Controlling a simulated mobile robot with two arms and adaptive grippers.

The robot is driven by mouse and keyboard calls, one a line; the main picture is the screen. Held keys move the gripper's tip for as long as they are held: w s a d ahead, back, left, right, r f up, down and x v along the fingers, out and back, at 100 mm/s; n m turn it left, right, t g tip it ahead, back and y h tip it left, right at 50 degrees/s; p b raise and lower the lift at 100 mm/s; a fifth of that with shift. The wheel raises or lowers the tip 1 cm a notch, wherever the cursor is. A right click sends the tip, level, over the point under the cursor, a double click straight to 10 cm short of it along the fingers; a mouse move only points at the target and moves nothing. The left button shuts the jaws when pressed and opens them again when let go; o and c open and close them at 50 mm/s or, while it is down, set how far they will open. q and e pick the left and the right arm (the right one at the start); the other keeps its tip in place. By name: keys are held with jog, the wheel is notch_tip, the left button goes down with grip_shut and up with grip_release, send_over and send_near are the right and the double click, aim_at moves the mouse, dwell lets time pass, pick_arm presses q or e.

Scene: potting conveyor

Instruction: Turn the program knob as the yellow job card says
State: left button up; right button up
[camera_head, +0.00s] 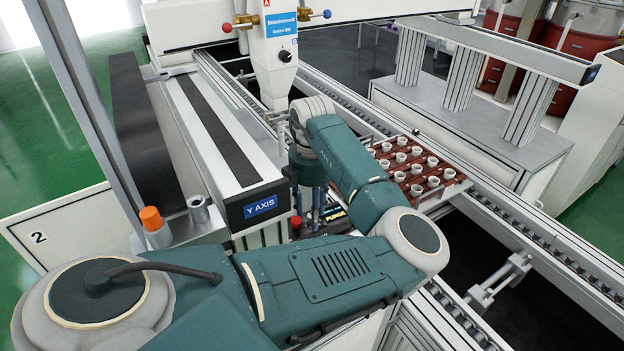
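A black knob (285,56) sits on the white front of the dispensing head (283,75), below a blue label. It is small here, and I cannot read its setting. My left arm comes in from the lower left, bends at the right and reaches back below the head. My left gripper (312,205) seems to hang down beneath the wrist, apart from the knob. The arm mostly hides it, so its opening is unclear. A dark panel with yellow lettering "PURGE" (336,217) is partly covered by the arm. I see no clear yellow job card. My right gripper is not in view.
A red-brown tray (445,185) of small white cups stands on the conveyor, right of my arm. The Y AXIS rail (262,207) lies left of the gripper. An orange-capped bottle (151,218) and a metal cylinder (198,209) stand farther left. Red (227,27) and blue (327,14) ball-ended levers flank the head.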

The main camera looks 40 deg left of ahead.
pick_arm(q)
jog(key=shift+f, duration=0.1)
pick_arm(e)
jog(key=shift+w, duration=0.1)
pick_arm(q)
jog(key=c, duration=0.8)
grip_shut()
jog(key=shift+r+m+p, duration=0.25)
jog(key=shift+m+p, duration=0.25)
jog(key=shift+p, duration=0.35)
jog(key=m+p, duration=0.7)
jog(key=p, duration=0.3)
jog(key=shift+f+m+p, duration=0.15)
jog(key=shift+m+p, duration=1.15)
jog(key=shift+m, duration=0.2)
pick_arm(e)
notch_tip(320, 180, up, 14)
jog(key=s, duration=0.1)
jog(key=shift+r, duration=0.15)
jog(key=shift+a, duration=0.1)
